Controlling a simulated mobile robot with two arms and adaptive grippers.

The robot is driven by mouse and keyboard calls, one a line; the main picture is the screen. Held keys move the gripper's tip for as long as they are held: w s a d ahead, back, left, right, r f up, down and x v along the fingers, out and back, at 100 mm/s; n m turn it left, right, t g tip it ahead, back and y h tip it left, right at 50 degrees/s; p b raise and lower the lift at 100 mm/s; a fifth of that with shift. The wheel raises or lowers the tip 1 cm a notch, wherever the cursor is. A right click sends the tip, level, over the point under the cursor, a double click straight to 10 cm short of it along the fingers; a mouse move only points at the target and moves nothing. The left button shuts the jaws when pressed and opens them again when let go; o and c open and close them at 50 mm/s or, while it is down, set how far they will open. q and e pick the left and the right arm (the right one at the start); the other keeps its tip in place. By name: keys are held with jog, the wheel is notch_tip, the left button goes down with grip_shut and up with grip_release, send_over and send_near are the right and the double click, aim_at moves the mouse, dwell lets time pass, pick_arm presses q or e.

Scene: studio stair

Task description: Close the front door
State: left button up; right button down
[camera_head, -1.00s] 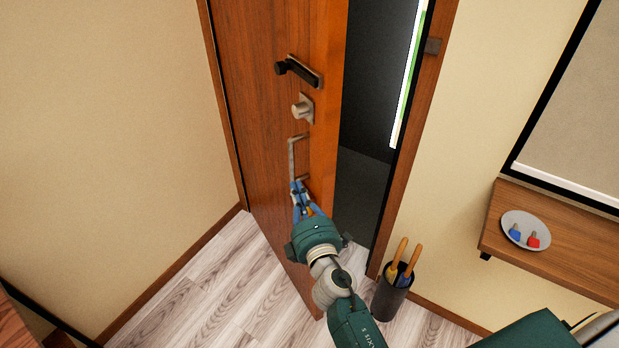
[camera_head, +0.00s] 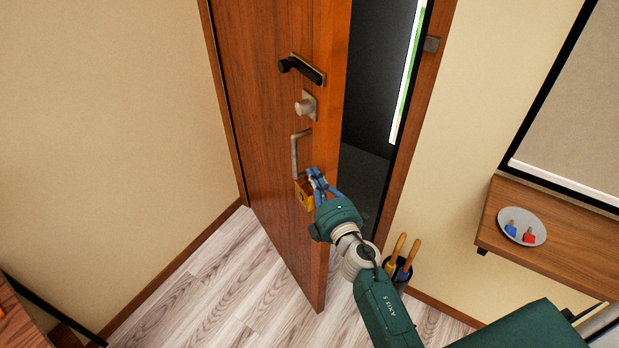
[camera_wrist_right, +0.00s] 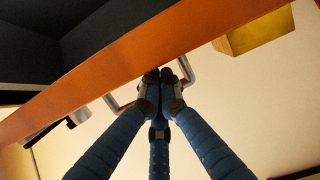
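The brown wooden front door (camera_head: 268,130) stands partly open, with a dark gap between its edge and the right jamb (camera_head: 418,130). It carries a black lever (camera_head: 302,69), a round knob (camera_head: 304,106) and a metal pull handle (camera_head: 295,155). My right gripper (camera_head: 314,176) is at the lower end of the pull handle, beside the door edge. In the right wrist view its blue fingers (camera_wrist_right: 161,77) are drawn together at the tips, with the pull handle (camera_wrist_right: 187,68) showing on both sides. Whether the bar is between them is hidden. My left gripper is out of view.
A yellow block (camera_head: 305,196) sits below the handle, partly behind my gripper. A dark holder (camera_head: 397,278) with wooden-handled tools stands by the right wall. A wooden shelf (camera_head: 575,255) bears a plate (camera_head: 503,221) with small blue and red items. The floor left of the door is clear.

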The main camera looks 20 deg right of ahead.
pick_arm(q)
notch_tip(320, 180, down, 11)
jog(key=b, duration=1.1)
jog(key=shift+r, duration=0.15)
pick_arm(e)
jog(key=w+d+n+y, duration=0.1)
jog(key=w+d, duration=0.4)
jog(key=d, duration=0.8)
jog(key=w+d+n+y, duration=0.1)
jog(key=w+d, duration=0.3)
jog(key=d, duration=0.9)
jog(key=shift+w+d+r+y, duration=0.2)
jog(key=shift+w+y, duration=0.15)
jog(key=shift+y, duration=0.35)
jog(key=shift+a+f, duration=0.1)
